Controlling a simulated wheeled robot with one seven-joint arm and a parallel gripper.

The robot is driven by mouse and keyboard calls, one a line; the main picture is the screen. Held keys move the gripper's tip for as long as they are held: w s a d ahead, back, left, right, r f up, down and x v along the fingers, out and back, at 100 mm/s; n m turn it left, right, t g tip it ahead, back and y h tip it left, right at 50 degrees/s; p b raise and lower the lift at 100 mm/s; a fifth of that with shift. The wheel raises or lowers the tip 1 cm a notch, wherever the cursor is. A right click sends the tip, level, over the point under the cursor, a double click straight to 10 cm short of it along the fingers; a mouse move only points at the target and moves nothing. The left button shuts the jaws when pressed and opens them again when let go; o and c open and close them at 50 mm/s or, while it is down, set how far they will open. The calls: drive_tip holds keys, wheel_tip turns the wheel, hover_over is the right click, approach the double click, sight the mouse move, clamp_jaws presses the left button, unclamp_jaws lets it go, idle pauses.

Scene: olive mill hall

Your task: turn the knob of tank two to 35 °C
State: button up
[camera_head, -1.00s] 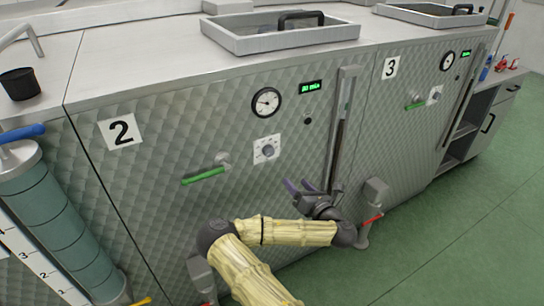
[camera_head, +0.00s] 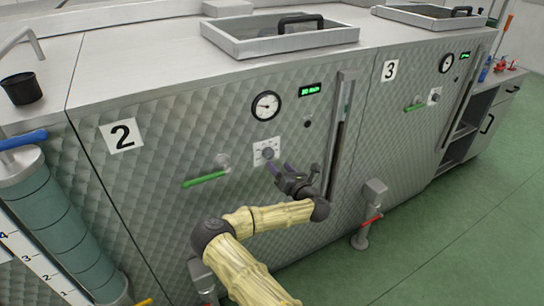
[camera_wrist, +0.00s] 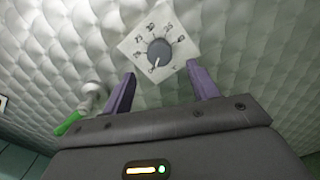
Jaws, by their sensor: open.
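Tank two has a quilted metal front (camera_head: 150,190) with a white "2" sign (camera_head: 122,136). Its grey round knob (camera_head: 268,153) sits on a square white dial plate; the knob (camera_wrist: 159,53) and plate (camera_wrist: 137,45) also show in the wrist view. A pale mark on the knob points to the lower left of the dial; the numbers are too blurred to read surely. My gripper (camera_head: 278,172) is open and empty, just below and right of the knob. In the wrist view its purple fingers (camera_wrist: 163,82) stand apart below the knob, not touching it.
A green-handled valve (camera_head: 206,178) juts out left of the knob. A round gauge (camera_head: 266,106) and a green display (camera_head: 311,90) are above. A vertical metal channel (camera_head: 340,130) stands to the right. A red-handled tap (camera_head: 371,222) is low at right, near tank three.

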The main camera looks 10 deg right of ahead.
sight(270, 155)
drive_tip(key=p+x, duration=0.1)
drive_tip(key=x, duration=0.5)
drive_tip(key=shift+w+a, duration=0.1)
drive_tip(key=shift+w, duration=0.15)
drive_tip(key=c, duration=1)
